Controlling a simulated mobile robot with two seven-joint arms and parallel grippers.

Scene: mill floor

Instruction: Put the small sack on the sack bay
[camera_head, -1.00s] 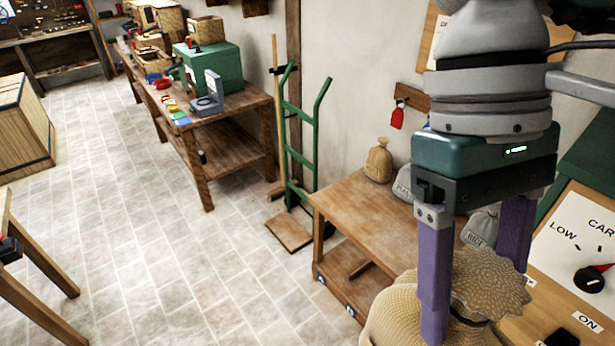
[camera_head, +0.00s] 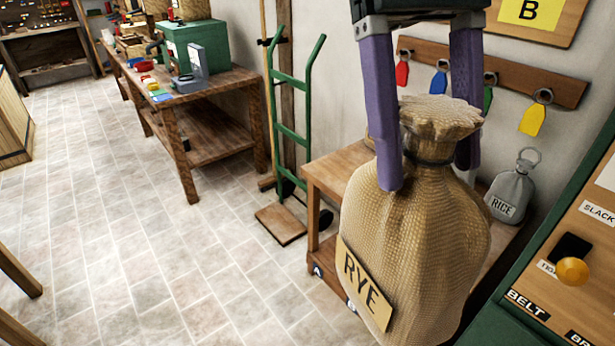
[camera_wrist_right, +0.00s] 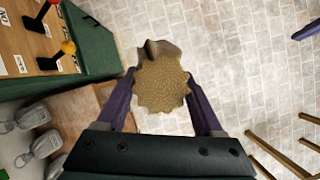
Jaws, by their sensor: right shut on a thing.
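A tan woven sack (camera_head: 420,245) with a RYE label hangs upright from my right gripper (camera_head: 428,172). The purple fingers are shut on either side of its tied neck. In the right wrist view, the sack's frilled top (camera_wrist_right: 162,82) sits between the fingers of my right gripper (camera_wrist_right: 160,90), with floor tiles around it. A low wooden bench (camera_head: 322,176) with A and B tags on its lower edge stands behind the sack, which hides much of it. I cannot tell for certain that this bench is the sack bay.
A control panel (camera_head: 575,275) with a green frame is close on the right. A green hand truck (camera_head: 296,130) stands left of the bench.

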